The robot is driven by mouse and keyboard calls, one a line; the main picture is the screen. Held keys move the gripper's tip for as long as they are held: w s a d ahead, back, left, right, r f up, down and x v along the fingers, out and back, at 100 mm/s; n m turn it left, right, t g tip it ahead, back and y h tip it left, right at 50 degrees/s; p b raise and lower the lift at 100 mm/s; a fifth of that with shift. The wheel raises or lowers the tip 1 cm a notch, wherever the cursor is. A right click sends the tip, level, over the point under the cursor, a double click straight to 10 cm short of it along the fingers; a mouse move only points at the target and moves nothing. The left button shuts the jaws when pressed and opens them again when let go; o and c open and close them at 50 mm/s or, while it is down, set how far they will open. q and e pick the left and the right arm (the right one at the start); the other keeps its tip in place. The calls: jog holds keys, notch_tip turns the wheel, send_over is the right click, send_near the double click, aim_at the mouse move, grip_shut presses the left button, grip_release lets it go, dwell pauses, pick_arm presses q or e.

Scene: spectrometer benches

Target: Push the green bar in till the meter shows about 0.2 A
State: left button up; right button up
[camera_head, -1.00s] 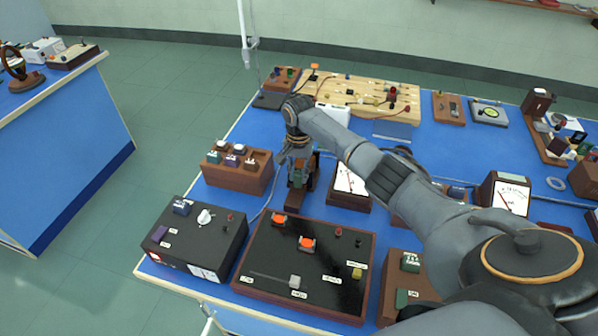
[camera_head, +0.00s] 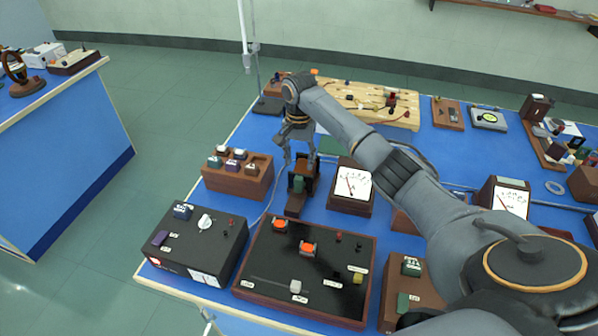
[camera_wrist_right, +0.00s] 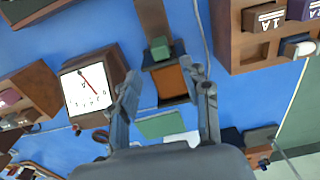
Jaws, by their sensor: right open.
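The green bar (camera_head: 298,184) is a small upright block on a narrow brown wooden base; it also shows in the right wrist view (camera_wrist_right: 160,47). A dark frame with an orange-brown panel (camera_wrist_right: 170,82) is beside it. My right gripper (camera_head: 298,158) is open and empty, its fingers spread above and behind the bar, apart from it. In the right wrist view its fingertips (camera_wrist_right: 166,86) are on either side of the panel. The meter (camera_head: 352,184) stands to the right with its needle tilted left; its dial shows in the wrist view (camera_wrist_right: 86,86), but the exact reading is unclear.
A brown block with several labelled plugs (camera_head: 238,178) stands close on the left. A black control box (camera_head: 190,240) and a black panel with orange switches (camera_head: 300,270) are in front. A wire runs left of the green bar. A wooden board (camera_head: 365,100) lies behind.

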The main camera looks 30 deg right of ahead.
notch_tip(320, 180, up, 4)
jog(key=shift+r, duration=0.1)
dwell(0.5)
